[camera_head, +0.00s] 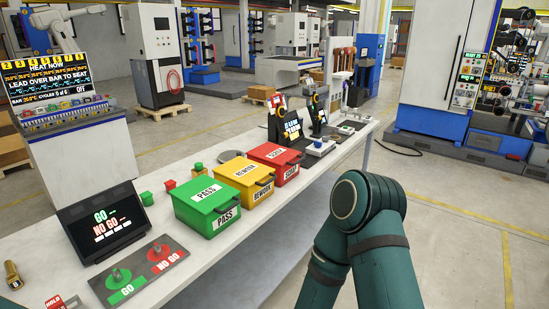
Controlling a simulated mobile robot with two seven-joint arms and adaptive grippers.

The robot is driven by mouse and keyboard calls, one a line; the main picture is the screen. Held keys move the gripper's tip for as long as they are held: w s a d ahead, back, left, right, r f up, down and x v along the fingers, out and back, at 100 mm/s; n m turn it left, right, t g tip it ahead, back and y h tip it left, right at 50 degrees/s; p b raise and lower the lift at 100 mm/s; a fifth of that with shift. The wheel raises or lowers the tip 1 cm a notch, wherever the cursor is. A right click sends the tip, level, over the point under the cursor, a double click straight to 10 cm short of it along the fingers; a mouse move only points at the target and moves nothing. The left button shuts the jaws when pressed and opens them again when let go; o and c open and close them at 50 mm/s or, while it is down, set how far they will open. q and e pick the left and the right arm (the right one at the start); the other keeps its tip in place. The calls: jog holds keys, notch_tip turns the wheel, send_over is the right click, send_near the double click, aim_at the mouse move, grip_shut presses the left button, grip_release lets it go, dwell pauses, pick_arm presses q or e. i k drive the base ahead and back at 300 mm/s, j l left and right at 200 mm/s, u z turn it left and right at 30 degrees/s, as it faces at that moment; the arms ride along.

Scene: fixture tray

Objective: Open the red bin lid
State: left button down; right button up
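The red bin (286,174) stands on the long white bench, at the far end of a row of three bins. Its red lid (274,153) lies shut on top and carries a white label. A dark handle (292,171) is on its front side. The yellow bin (260,194) stands beside it and the green bin (222,218) is nearest; both have their lids shut. Neither of my grippers is in view. My bent teal right arm shows at the lower right, in front of the bench and apart from the bins.
A GO / NO GO display (105,222) and a plate with green and red gauges (138,270) sit on the near bench. Small green and red blocks lie behind the green bin. Dark display stands (286,126) are beyond the red bin. The floor right of the bench is clear.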

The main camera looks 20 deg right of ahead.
aim_at(274, 153)
jog(key=i+l+u, duration=0.1)
jog(key=l, duration=0.2)
jog(key=i+l+u, duration=0.15)
jog(key=l, duration=0.15)
jog(key=i+l+u, duration=0.1)
jog(key=l, duration=0.25)
jog(key=i+l, duration=0.1)
jog(key=l, duration=0.2)
jog(key=i+l, duration=0.1)
jog(key=l, duration=0.25)
jog(key=i+l, duration=0.1)
jog(key=l, duration=0.2)
jog(key=u, duration=0.05)
